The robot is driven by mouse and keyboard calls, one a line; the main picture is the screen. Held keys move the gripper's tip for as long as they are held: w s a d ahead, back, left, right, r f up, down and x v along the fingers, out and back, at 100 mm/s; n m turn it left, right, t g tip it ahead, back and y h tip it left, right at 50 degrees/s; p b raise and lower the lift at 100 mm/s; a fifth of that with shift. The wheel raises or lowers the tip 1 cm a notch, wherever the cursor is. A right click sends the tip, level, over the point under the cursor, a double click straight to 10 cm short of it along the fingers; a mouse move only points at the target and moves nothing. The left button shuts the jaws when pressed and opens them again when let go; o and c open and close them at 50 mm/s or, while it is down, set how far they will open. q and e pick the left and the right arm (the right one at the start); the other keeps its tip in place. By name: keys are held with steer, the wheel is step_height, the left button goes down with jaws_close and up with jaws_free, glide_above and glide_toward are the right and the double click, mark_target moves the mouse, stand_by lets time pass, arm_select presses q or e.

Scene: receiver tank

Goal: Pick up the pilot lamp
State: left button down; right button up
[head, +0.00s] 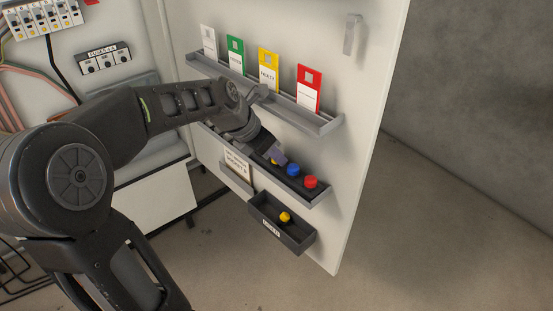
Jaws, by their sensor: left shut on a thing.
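My left gripper (276,158) is at the lower shelf on the white door panel, seen from behind and partly hiding what it grips. It is shut on a small yellow-capped piece (274,161), which looks like a pilot lamp; only a sliver of yellow shows. A blue-capped piece (293,169) and a red-capped piece (311,182) stand to its right in the same shelf (318,197). Another yellow-capped piece (285,216) sits in the dark bin (296,243) below. My right gripper is not in view.
An upper rack (320,123) holds white, green, yellow and red tags above my left gripper. A hook (352,35) is on the panel's upper right. Free floor lies to the right.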

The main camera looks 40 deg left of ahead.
arm_select(q)
steer(key=shift+r, duration=0.8)
step_height(320, 180, up, 2)
steer(key=shift+r, duration=0.15)
steer(key=s+a+b, duration=0.1)
steer(key=s+a, duration=0.1)
steer(key=s, duration=0.6)
steer(key=s+a+b, duration=0.1)
steer(key=s+a, duration=0.2)
steer(key=s, duration=0.6)
steer(key=shift+s+f, duration=0.15)
steer(key=shift+f, duration=0.05)
steer(key=shift+a, duration=0.1)
